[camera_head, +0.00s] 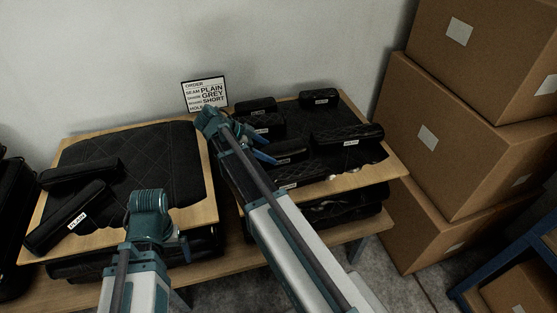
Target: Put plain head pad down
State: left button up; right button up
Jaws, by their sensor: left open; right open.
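A black head pad (66,217) with a white label that seems to read PLAIN lies at a slant on the left wooden board, over its left part. A second black pad (80,173) lies just behind it, its label not visible. My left gripper (150,203) is open to the right of the labelled pad, apart from it. Its fingertips are largely hidden by its own wrist. My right gripper (208,118) is open near the gap between the two boards, below the order sign.
A black quilted panel (140,160) covers much of the left board (205,205). Several labelled black pads, including a long one (345,135), lie on the right board (392,168). Cardboard boxes (440,130) are stacked at right.

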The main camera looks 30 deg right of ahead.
aim_at(279, 152)
jog(key=shift+s+d+f, duration=0.1)
jog(key=shift+d+f, duration=0.1)
jog(key=shift+d, duration=0.2)
jog(key=b+x, duration=0.2)
jog(key=x, duration=0.1)
jog(key=b+x, duration=0.1)
jog(key=shift+d+r, duration=0.1)
jog(key=shift+d, duration=0.35)
jog(key=shift+r, duration=0.1)
jog(key=shift+c, duration=0.2)
jog(key=c, duration=1.3)
jog(key=shift+o, duration=0.2)
jog(key=shift+r, duration=0.1)
notch_tip(279, 152, up, 10)
jog(key=p, duration=1)
